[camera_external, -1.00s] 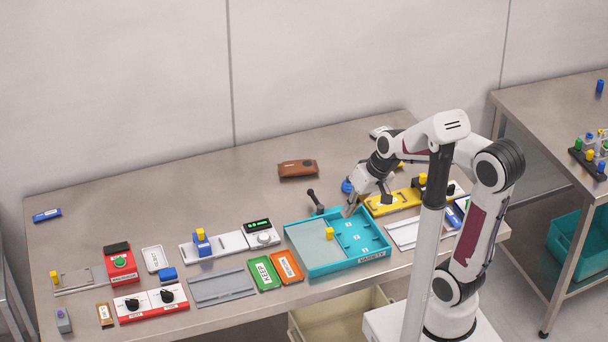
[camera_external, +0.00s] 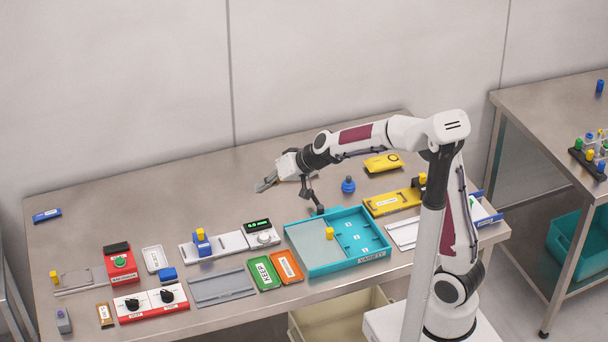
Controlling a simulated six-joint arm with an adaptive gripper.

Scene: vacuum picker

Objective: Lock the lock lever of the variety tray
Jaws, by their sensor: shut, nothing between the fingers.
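The variety tray (camera_external: 325,268) is a teal box at the front middle of the table, with its label on the front wall. A grey lid with a yellow knob (camera_external: 330,233) covers its left part; the right part is open, with several small white marks inside. The dark lock lever (camera_external: 318,207) stands at the tray's back edge, left of centre. It looks upright or tilted, and its upper end is hard to separate from my arm's dark parts. My gripper (camera_external: 263,186) is shut and empty, above the table behind and left of the lever, apart from it.
A scale with a green display (camera_external: 258,226) stands left of the tray, and green and orange labelled trays (camera_external: 287,267) lie by its left side. A blue knob piece (camera_external: 348,185) and a yellow fixture (camera_external: 392,203) are behind and right.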

